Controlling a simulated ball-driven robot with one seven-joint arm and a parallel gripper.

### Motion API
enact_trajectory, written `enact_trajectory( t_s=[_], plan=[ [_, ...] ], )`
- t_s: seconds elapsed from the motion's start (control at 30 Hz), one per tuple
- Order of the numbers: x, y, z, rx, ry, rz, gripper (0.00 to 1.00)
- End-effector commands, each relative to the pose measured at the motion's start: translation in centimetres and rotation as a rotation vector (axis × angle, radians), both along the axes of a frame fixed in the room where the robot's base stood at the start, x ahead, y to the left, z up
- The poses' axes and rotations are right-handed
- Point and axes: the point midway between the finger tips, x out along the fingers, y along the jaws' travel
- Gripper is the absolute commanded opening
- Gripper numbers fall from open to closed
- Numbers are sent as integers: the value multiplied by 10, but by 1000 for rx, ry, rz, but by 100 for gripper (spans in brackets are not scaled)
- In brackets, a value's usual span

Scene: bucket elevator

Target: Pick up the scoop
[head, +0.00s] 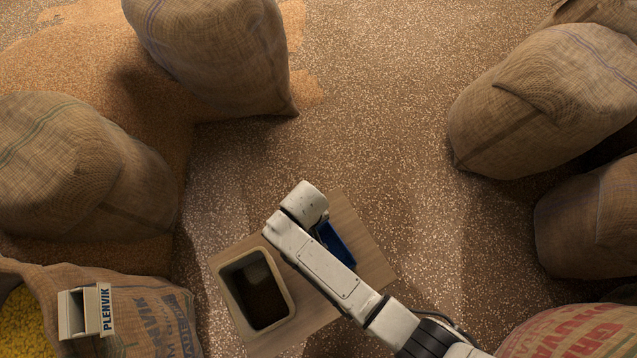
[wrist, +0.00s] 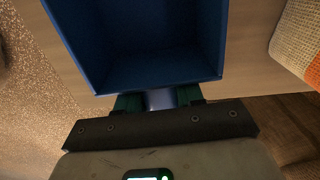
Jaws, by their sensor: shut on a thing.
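The blue scoop (head: 337,245) shows partly in the head view, over the wooden tabletop (head: 362,222), with my arm covering the rest. In the wrist view its open blue pan (wrist: 155,55) fills the upper middle and looks empty. My gripper (wrist: 160,100) is shut on the scoop's short bluish-grey handle, just behind the pan, with a dark green finger on each side. In the head view my gripper is hidden beneath my arm. I cannot tell whether the scoop touches the tabletop.
A beige bin (head: 284,285) with dark contents stands on the tabletop left of my arm. Full burlap sacks (head: 215,55) stand left and right. At lower left, a PLENVIK-labelled box (head: 85,312) is by an open sack with yellow grain.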

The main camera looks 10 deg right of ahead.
Motion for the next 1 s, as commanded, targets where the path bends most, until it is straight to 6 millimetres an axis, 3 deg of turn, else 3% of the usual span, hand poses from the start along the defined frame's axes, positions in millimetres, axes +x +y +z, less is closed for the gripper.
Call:
enact_trajectory(
  t_s=[0.2, 0.57, 0.77, 1.0],
  plan=[
    [0, 0, 0, 0, 0, 0, 0],
    [0, 0, 6, 0, -1, 0, 0],
    [1, 0, 34, 3, -3, -1, 0],
    [-43, 0, 86, 3, -1, 2, 0]
  ],
)
